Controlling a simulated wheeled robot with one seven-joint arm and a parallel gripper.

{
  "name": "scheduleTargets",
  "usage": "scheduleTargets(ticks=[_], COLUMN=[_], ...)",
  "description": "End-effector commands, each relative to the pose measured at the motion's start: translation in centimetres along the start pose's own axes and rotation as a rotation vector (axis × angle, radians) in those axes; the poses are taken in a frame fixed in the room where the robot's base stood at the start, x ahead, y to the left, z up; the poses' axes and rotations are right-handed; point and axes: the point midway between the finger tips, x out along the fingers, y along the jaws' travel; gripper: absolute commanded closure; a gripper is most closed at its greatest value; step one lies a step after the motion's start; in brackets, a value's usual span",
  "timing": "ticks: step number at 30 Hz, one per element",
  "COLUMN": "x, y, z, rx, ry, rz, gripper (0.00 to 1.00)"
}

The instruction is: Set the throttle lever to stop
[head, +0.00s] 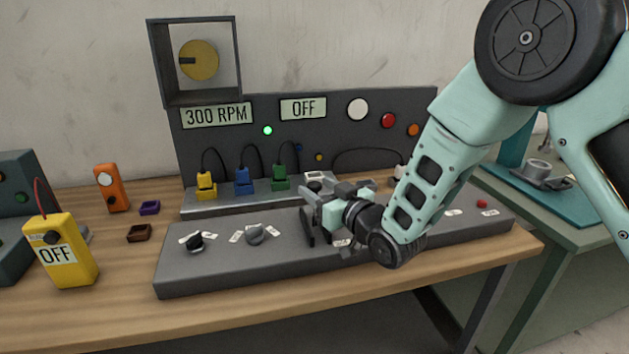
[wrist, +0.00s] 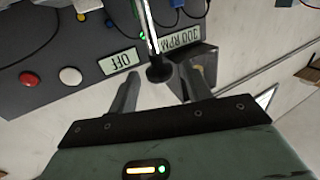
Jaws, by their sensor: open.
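The throttle lever, a bright metal rod with a round black knob (wrist: 159,69), shows in the wrist view. Its knob appears between or just beyond the tips of my open gripper (wrist: 157,76), with space visible on both sides. I cannot tell whether a finger touches it. In the head view my gripper (head: 312,208) is low over the middle of the grey control panel (head: 215,272) and hides the lever there. The lever's position label is hidden too. Displays read "300 RPM" (head: 217,116) and "OFF" (head: 303,107).
Two rotary knobs, one black (head: 196,243) and one grey (head: 255,235), sit on the panel left of my gripper. Yellow (head: 206,187), blue (head: 242,182) and green (head: 280,178) plugs with cables stand behind. A yellow meter (head: 62,252) stands at left.

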Motion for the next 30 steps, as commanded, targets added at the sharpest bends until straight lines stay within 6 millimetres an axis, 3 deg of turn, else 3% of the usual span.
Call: scheduleTargets(ticks=[6,16,21,30], x=[1.9,2.2,2.2,2.1], y=[0.0,0.0,0.0,0.0], z=[0.0,0.0,0.0,0.3], rx=[0.000,0.000,0.000,-0.006], ry=[0.000,0.000,0.000,0.016], rz=[0.000,0.001,0.001,0.001], gripper=[0.51,0.51,0.98,1.00])
